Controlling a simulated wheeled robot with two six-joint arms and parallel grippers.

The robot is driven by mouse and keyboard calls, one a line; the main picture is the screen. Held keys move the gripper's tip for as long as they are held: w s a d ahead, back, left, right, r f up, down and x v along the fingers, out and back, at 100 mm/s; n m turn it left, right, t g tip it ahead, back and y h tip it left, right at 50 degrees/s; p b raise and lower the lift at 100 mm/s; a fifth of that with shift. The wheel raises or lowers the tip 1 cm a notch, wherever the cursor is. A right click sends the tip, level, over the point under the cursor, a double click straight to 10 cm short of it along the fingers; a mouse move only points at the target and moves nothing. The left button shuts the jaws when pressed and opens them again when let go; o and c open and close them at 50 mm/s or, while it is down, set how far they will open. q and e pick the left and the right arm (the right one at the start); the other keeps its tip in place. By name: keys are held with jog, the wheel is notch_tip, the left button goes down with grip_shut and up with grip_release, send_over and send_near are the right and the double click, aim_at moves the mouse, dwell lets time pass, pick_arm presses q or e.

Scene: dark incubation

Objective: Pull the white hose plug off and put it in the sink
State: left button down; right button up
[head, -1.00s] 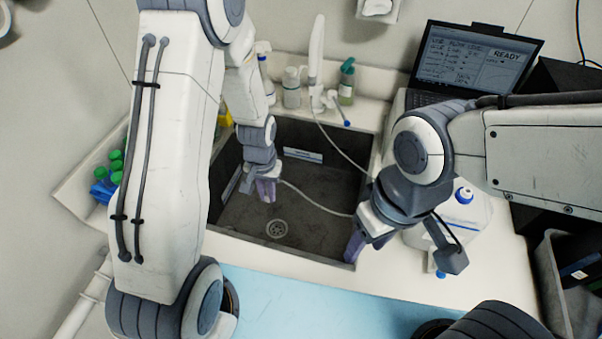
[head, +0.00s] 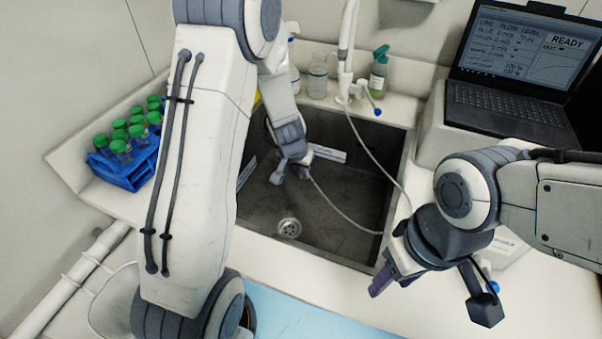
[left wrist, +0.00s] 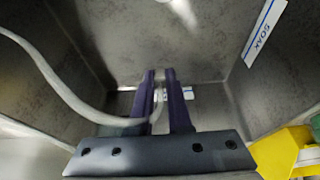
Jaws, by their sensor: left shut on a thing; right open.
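The dark sink (head: 345,235) is set in the white counter, and its drain (head: 289,228) shows. My left gripper (head: 302,170) is inside the sink area, toward the back. It is shut on the end of the thin white hose (head: 330,205), which also shows in the left wrist view (left wrist: 60,82) curving in from the left. In that view the hose end sits between the purple fingers of my left gripper (left wrist: 160,78). The white plug is hidden or too small to tell apart. My right gripper (head: 382,278) is open and empty at the sink's front right corner.
A blue rack (head: 125,180) of green-capped tubes stands left of the sink. A faucet (head: 345,70), a clear bottle (head: 317,82) and a green spray bottle (head: 378,72) stand behind it. A laptop (head: 515,90) is at the back right. A yellow thing (left wrist: 280,152) shows beside the sink.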

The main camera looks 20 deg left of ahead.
pick_arm(q)
notch_tip(320, 180, down, 10)
jog(key=b, duration=0.8)
jog(key=shift+r, duration=0.15)
pick_arm(e)
notch_tip(320, 180, down, 9)
jog(key=shift+f, duration=0.2)
pick_arm(q)
jog(key=c, duration=0.8)
grip_release()
jog(key=shift+o, duration=0.2)
jog(key=shift+r, duration=0.1)
notch_tip(320, 180, up, 7)
jog(key=p, duration=0.6)
jog(key=shift+p, duration=0.3)
pick_arm(e)
notch_tip(320, 180, up, 7)
jog(key=shift+f, duration=0.15)
